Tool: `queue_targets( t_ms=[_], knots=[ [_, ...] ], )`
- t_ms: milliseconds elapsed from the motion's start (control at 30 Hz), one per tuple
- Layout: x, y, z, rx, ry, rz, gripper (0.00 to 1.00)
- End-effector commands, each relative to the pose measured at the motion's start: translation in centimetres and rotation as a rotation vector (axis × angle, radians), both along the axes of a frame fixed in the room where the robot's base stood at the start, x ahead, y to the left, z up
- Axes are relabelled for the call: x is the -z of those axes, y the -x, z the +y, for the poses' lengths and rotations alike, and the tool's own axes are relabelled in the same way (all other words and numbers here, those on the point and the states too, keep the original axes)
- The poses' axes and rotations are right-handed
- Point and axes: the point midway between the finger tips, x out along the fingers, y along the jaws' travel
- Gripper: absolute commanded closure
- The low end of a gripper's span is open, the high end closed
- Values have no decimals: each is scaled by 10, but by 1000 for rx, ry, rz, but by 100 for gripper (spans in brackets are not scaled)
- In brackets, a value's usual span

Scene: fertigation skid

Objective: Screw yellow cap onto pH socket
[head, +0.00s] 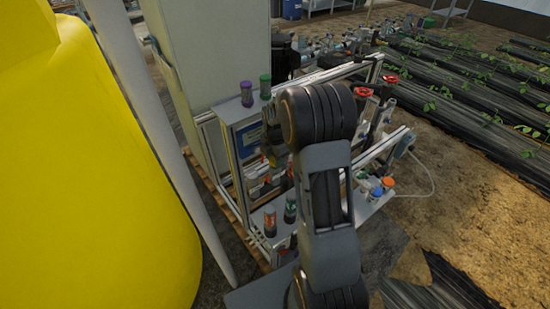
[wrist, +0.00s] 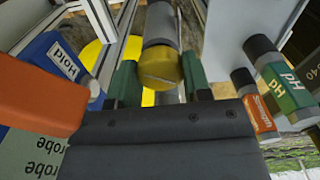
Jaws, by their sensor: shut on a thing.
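My gripper (wrist: 159,66) has two green fingers, one on each side of the yellow cap (wrist: 160,72), and is shut on it. A grey cylindrical piece (wrist: 160,27) is in line with the cap, just beyond it in the wrist view. I cannot tell whether the two touch or are threaded together, or whether that piece is the pH socket. A bottle with a green pH label (wrist: 284,84) stands at the right of the wrist view. In the head view my arm covers much of the skid, and the cap cannot be made out.
An orange-labelled bottle (wrist: 257,102) stands beside the pH bottle. Purple-capped (head: 246,93) and green-capped (head: 265,86) bottles stand on the skid's upper shelf. A large yellow tank (head: 85,170) fills the left.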

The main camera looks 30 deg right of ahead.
Motion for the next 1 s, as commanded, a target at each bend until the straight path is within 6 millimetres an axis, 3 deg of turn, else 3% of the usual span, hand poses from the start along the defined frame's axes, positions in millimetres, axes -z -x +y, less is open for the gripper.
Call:
queue_targets(
  t_ms=[1000],
  knots=[
    [7,0,0,0,0,0,81]
  ],
)
